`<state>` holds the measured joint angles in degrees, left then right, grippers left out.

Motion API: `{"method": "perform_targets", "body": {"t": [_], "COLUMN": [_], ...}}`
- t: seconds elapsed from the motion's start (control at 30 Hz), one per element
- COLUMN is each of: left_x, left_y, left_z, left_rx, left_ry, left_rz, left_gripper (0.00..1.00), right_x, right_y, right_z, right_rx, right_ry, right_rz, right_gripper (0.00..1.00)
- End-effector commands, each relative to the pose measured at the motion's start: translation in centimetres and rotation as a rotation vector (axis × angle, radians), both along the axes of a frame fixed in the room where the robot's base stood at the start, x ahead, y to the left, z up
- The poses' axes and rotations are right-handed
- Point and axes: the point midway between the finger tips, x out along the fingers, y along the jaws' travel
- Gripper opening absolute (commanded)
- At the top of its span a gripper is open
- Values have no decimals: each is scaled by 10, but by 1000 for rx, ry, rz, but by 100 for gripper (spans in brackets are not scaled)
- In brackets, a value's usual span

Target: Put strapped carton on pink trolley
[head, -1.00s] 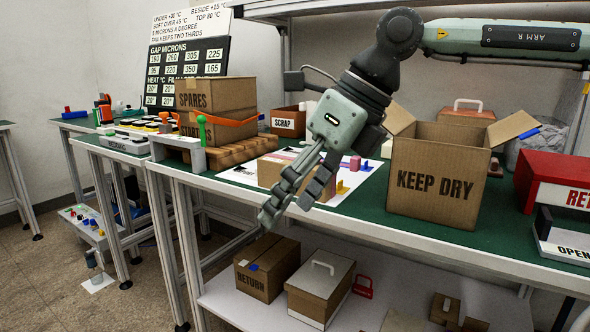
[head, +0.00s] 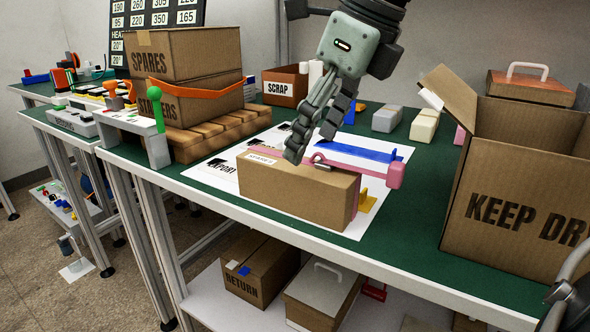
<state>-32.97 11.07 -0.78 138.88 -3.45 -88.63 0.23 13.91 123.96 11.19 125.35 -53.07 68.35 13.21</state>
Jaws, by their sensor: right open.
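A long brown carton (head: 295,195) with a small white label lies on a white printed sheet (head: 215,180) on the green bench. A pink bar with a grey buckle-like part runs along its far top side, ending in a pink upright piece (head: 395,176). I cannot tell whether this is a strap or part of the pink trolley. My right gripper (head: 312,143) is open, pointing down at the carton's far top edge, and hides part of it. I cannot tell whether it touches.
Stacked cartons (head: 190,75) with an orange strap stand on a wooden pallet (head: 215,135) at left. An open KEEP DRY box (head: 510,195) stands at right. A SCRAP box (head: 283,85) is behind. Small blocks (head: 388,118) lie at the back. A lower shelf holds boxes.

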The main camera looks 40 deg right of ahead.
Motion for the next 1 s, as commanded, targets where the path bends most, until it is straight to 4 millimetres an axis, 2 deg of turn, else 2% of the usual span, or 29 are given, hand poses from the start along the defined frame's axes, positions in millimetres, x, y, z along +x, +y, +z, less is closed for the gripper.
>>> {"method": "perform_targets", "body": {"t": [0.6, 0.87, 0.9, 1.0], "left_x": [-2, -3, -3, -3], "left_y": [0, 0, 0, 0], "left_z": [6, 6, 6, 6], "left_rx": [3, 3, 3, 3], "left_ry": [-4, -2, -2, -2], "left_rz": [1, 2, 2, 2], "left_gripper": [68, 68, 68, 68], "right_x": [22, 24, 24, 24], "right_y": [15, 15, 15, 15], "right_z": [-70, -72, -72, -72], "right_rx": [-1, 1, 1, 0], "right_ry": [4, 0, 0, 1], "right_rz": [0, 0, 0, 0], "right_gripper": [72, 72, 71, 59]}}
